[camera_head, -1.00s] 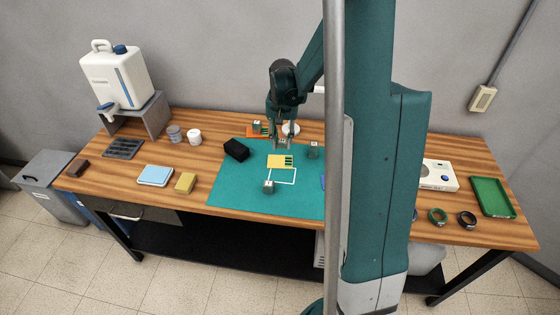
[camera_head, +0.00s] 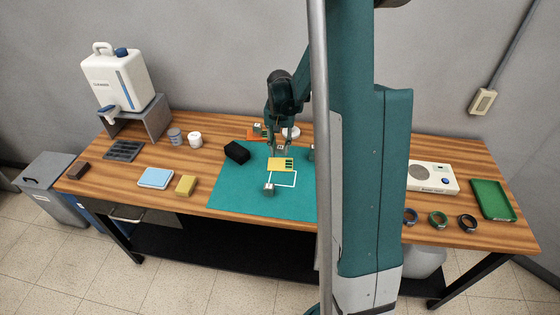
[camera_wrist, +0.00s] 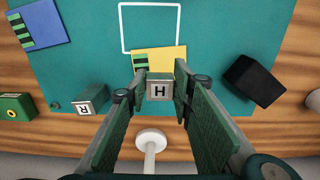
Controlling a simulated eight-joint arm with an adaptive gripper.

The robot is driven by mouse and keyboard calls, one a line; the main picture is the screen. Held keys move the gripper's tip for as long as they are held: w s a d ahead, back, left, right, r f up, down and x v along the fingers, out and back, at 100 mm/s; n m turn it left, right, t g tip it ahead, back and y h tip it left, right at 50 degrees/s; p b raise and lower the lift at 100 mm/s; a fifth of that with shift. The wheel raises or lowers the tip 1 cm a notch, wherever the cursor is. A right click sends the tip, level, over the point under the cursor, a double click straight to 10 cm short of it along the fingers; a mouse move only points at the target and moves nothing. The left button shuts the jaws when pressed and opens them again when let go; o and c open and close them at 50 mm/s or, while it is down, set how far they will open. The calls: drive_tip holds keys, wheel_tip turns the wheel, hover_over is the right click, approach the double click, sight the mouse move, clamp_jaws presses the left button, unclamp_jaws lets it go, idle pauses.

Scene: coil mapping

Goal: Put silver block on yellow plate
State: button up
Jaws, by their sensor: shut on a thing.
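A silver-grey block with a white label marked H (camera_wrist: 159,91) is between the fingers of my gripper (camera_wrist: 160,80), which is shut on it. In the head view my gripper (camera_head: 280,149) hangs over the teal mat, at the back edge of the yellow plate (camera_head: 275,162). The yellow plate also shows in the wrist view (camera_wrist: 165,59), just beyond the block, with green stripes at one end. The block seems to be held above the mat, near the plate's edge; its exact height is hard to tell.
Similar grey blocks stand near the white outline (camera_head: 268,190), on an orange plate (camera_head: 252,136) and to the left in the wrist view (camera_wrist: 92,98). A blue plate (camera_wrist: 44,14), a black box (camera_head: 236,151) and a white round stand (camera_wrist: 150,138) are nearby. The teal mat's left front is clear.

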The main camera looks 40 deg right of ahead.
sight(280, 149)
drive_tip(key=shift+f, duration=1.5)
drive_tip(key=shift+f, duration=1.85)
drive_tip(key=shift+f+b, duration=0.25)
drive_tip(key=shift+b, duration=0.15)
drive_tip(key=o, duration=0.9)
drive_tip(key=shift+r, duration=0.2)
drive_tip(key=shift+r+p, duration=0.55)
drive_tip(key=shift+r, duration=5.5)
